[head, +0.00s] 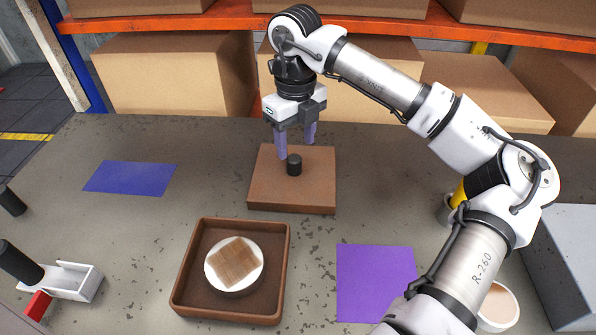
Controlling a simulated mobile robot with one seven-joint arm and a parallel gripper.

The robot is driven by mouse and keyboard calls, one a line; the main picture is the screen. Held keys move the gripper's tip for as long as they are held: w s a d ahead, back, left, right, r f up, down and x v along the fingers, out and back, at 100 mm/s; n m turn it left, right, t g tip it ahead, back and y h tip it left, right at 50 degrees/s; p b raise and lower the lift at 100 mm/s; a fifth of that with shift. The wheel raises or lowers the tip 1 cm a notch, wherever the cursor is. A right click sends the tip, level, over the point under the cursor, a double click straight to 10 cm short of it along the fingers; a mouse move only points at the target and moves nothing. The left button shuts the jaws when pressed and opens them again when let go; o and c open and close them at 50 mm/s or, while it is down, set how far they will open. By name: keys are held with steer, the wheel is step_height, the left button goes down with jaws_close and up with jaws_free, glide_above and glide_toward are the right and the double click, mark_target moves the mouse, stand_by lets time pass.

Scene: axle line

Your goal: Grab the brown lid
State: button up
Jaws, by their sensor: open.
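The brown lid (293,193) is a flat square piece with a short black knob (294,165) standing up near its middle. It lies toward the back middle of the table in the head view. My gripper (296,148) points down over the lid's back part, with its two purple fingers apart and nothing between them. The left fingertip appears close to the knob in the picture. I cannot tell the exact height of the fingertips above the lid.
A brown tray (284,262) in front holds a white round piece with a wooden square (236,262) on it. A blue mat (131,178) lies left, a purple mat (373,284) right. A white bracket (75,282) is at front left, a grey box (570,250) at right. Boxes (160,72) fill the shelf behind.

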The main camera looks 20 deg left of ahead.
mark_target(294, 158)
steer(key=f, duration=0.1)
steer(key=f+p, duration=0.1)
steer(key=f, duration=0.3)
steer(key=shift+s+a+p, duration=0.1)
steer(key=shift+s+p, duration=0.15)
steer(key=shift+p, duration=0.05)
steer(key=shift+c, duration=0.4)
steer(key=shift+r, duration=0.1)
jaws_close()
